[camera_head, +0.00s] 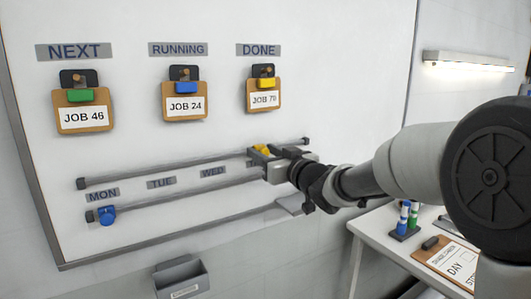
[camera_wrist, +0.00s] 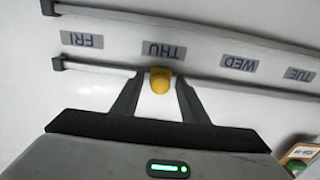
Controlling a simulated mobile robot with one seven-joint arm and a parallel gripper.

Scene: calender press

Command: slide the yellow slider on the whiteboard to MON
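The yellow slider (camera_head: 262,148) is on the upper rail (camera_head: 150,170) of the whiteboard (camera_head: 220,25), at the THU label (camera_wrist: 164,50). The wrist view, which shows the lettering upside down, has the yellow slider (camera_wrist: 160,80) between my fingers. My gripper (camera_wrist: 160,92) is open, with one finger on each side of the slider and small gaps visible. In the head view my gripper (camera_head: 272,155) partly covers the slider and the THU label. The MON label (camera_head: 102,195) is at the left end, below the upper rail.
A blue slider (camera_head: 107,214) is on the lower rail (camera_head: 170,201) near MON. TUE (camera_head: 161,183) and WED (camera_head: 212,172) labels lie between the rails. The upper rail looks clear from the yellow slider to MON. Job cards hang above. A desk (camera_head: 375,232) stands at the right.

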